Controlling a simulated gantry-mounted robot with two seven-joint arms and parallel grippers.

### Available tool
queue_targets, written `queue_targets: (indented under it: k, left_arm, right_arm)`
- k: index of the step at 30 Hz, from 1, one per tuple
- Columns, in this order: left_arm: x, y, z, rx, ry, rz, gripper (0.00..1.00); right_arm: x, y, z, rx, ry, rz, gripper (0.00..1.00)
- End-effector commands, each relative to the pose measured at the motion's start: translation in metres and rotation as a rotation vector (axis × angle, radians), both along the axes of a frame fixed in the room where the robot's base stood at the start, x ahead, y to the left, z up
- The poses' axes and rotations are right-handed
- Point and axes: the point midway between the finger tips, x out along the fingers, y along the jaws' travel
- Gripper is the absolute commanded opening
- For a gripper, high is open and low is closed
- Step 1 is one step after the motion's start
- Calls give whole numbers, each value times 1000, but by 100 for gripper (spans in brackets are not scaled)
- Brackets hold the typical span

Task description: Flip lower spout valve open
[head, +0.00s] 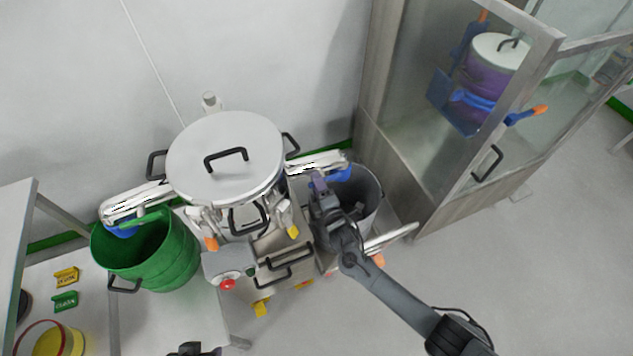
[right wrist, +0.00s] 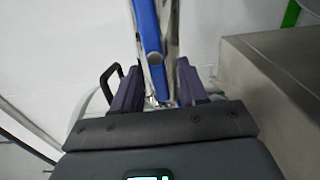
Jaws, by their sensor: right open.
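The steel machine with a round grey lid (head: 225,158) has a spout on each side. The right-hand spout (head: 315,163) carries a blue part (head: 338,175) at its end, above a grey bucket. My right gripper (head: 318,188) is open beside that spout's end. In the right wrist view a blue bar (right wrist: 148,35) and shiny steel lie between and beyond its purple fingers (right wrist: 158,90). I cannot tell whether the fingers touch them. A lower steel bar (head: 390,238) with an orange part sticks out to the right. I cannot tell the valve's position.
A grey bucket (head: 368,192) stands under the right-hand spout and a green bucket (head: 145,262) under the left-hand one. A cabinet with a glass door (head: 510,130) stands close on the right. The floor at the lower right is clear apart from my arm.

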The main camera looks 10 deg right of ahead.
Motion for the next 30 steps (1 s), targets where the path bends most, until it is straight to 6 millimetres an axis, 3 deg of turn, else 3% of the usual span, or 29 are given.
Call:
queue_targets:
  k: [15,21,30]
  left_arm:
    - [0,0,28,0,0,0,44]
    - [0,0,30,0,0,0,44]
    - [0,0,30,0,0,0,44]
  right_arm:
    - [-81,-15,0,-2,3,1,43]
    - [-96,-17,0,0,2,1,43]
    - [-99,-18,-1,-1,2,0,43]
